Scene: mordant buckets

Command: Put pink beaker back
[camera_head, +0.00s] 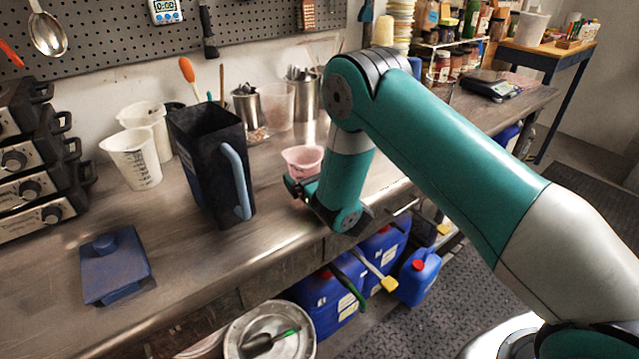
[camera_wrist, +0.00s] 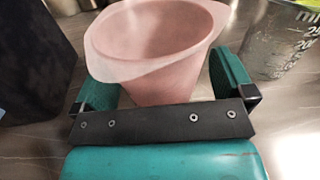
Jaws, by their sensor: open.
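The pink beaker (camera_head: 303,160) stands upright on the metal bench, in front of the steel utensil pots. It also fills the upper middle of the wrist view (camera_wrist: 155,55). My gripper (camera_head: 303,188) is low over the bench, at the beaker's near side. In the wrist view my gripper (camera_wrist: 160,85) is open, with one green finger on each side of the beaker. A gap shows beside the right finger; whether the left finger touches the beaker, I cannot tell. The beaker's lower part is hidden behind my gripper.
A tall dark jug (camera_head: 208,165) with a blue-grey handle stands left of the beaker. A clear measuring beaker (camera_head: 277,105) and steel pots (camera_head: 306,95) stand behind. White measuring jugs (camera_head: 135,158) and a blue block (camera_head: 114,268) are further left. The bench's front middle is clear.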

